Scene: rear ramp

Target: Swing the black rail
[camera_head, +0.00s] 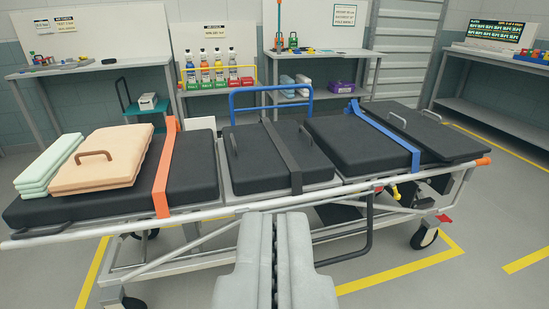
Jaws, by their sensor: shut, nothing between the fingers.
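A stretcher (225,205) with black cushions and a pale metal frame stands across the view. A black rail (369,225) hangs below its near side, right of centre, as a bent tube. Its lower bar runs left towards my gripper, where its end is lost from sight. My gripper (274,217) is at the bottom centre, shut and empty, pointing at the near side of the stretcher. It is left of the black rail's upright part and looks apart from it. A raised blue rail (271,88) stands on the far side.
Orange (163,175), dark grey and blue (385,133) straps cross the cushions. A tan padded case (105,160) and folded green cloths (48,167) lie at the left end. Shelves with bottles (218,68) line the back wall. Yellow floor lines surround the stretcher; the floor at right is clear.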

